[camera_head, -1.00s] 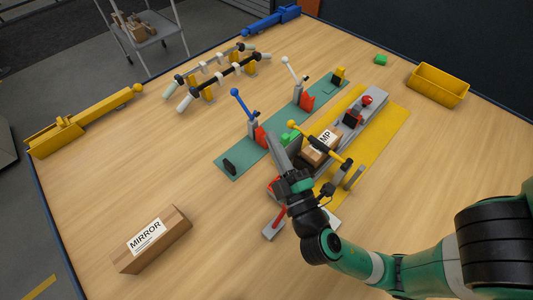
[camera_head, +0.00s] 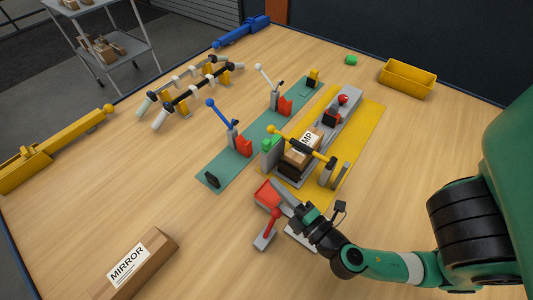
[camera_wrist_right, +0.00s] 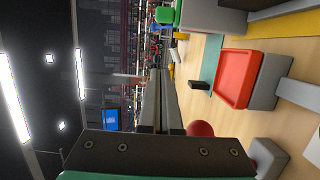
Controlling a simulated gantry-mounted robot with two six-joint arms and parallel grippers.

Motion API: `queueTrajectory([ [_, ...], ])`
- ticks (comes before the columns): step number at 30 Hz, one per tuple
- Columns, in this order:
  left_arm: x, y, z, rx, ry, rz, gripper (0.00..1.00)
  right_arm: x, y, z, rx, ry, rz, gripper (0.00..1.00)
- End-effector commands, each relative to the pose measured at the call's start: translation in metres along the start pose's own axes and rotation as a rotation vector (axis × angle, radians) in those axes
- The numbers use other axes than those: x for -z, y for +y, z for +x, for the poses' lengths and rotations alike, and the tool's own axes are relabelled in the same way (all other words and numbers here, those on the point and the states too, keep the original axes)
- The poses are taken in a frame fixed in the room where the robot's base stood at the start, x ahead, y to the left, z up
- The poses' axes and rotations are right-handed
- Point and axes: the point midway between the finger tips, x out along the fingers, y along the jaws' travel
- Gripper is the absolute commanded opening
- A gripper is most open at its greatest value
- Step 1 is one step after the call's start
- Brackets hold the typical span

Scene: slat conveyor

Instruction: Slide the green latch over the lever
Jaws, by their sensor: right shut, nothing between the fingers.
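The green latch (camera_head: 269,144) sits on top of a grey block at the left side of the conveyor. It also shows at the top of the right wrist view (camera_wrist_right: 168,14). The yellow lever (camera_head: 300,144), with a ball at its left end, extends over the box on the conveyor. The latch is close to the ball end; I cannot tell whether they touch. My right gripper (camera_head: 279,187) is shut and empty, beside the red-topped block near the conveyor's front end, apart from the latch. Its fingers also show in the right wrist view (camera_wrist_right: 157,88). My left gripper is not in view.
The red-topped block (camera_head: 266,194) and a red ball-topped handle (camera_head: 275,214) are close to my right gripper. A labelled box (camera_head: 301,148) lies on the conveyor. Blue (camera_head: 220,115) and white (camera_head: 266,78) levers stand on the green mat. The front left table is mostly clear beyond the MIRROR box (camera_head: 137,267).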

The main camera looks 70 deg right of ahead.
Motion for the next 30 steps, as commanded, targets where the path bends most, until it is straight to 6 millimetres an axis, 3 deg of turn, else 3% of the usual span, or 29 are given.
queueTrajectory([
  [5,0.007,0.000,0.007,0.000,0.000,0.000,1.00,-0.003,0.005,0.026,-0.004,-0.012,0.004,0.00],
  [14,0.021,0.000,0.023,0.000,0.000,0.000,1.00,-0.003,0.006,0.091,-0.006,-0.006,0.003,0.00],
  [21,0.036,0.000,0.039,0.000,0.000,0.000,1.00,-0.033,0.005,0.097,-0.002,-0.007,-0.001,0.00],
  [30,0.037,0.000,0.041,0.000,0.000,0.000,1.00,-0.040,0.001,0.099,-0.005,0.000,0.002,0.00],
])
